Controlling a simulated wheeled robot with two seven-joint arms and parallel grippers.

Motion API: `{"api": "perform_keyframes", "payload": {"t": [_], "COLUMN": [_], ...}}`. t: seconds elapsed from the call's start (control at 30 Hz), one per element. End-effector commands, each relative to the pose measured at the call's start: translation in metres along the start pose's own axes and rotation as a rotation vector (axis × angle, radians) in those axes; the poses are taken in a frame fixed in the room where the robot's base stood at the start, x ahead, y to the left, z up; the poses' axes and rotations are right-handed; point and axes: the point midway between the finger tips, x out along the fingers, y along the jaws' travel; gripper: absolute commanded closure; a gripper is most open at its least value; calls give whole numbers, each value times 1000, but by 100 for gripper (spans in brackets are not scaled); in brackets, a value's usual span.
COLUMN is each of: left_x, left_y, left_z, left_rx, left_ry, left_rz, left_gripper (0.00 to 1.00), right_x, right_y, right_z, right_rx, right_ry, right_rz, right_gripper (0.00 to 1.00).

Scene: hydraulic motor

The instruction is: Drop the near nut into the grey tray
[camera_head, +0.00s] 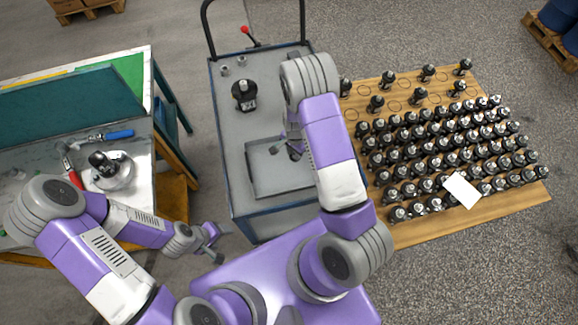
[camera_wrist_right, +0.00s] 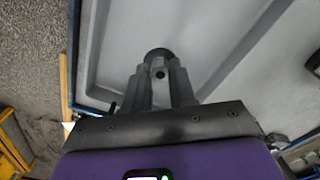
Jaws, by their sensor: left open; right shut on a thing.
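The grey tray (camera_head: 265,177) is a shallow recess at the near end of the blue-edged cart. It also shows in the right wrist view (camera_wrist_right: 205,35). My right gripper (camera_head: 292,148) is over the tray. In the right wrist view its fingers (camera_wrist_right: 160,75) are shut on a small dark round thing (camera_wrist_right: 158,54), likely the near nut, mostly hidden by the fingers. I cannot tell its height above the tray floor. Two small grey nut-like parts, one nearer (camera_head: 225,71) and one farther (camera_head: 241,61), stand at the cart's far end. My left gripper (camera_head: 210,240) is open and empty, left of the cart.
A black motor part (camera_head: 244,95) stands on the cart beyond the tray. A wooden board (camera_head: 405,235) with many black-and-silver parts and a white card (camera_head: 462,190) lies to the right. A workbench (camera_head: 135,150) with tools and a round fixture stands left.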

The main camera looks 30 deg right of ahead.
Motion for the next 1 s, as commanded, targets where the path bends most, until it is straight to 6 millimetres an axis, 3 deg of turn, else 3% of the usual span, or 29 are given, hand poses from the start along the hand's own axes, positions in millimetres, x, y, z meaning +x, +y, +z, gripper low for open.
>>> {"api": "perform_keyframes", "payload": {"t": [0.13,0.17,0.33,0.67,1.0], "left_x": [-1,-1,-1,-1,-1], "left_y": [0,0,0,0,0], "left_z": [0,0,0,0,0], "left_rx": [0,0,0,0,0], "left_ry": [0,0,0,0,0], "left_rz": [0,0,0,0,0], "left_gripper": [37,37,37,37,37], "right_x": [-1,-1,-1,-4,-56], "right_y": [0,0,0,-1,-1], "right_z": [0,0,0,0,0], "right_rx": [0,0,0,-1,-1], "right_ry": [0,0,0,1,1], "right_rz": [-1,-1,-1,-2,-4], "right_gripper": [100,72,46,45,45]}}
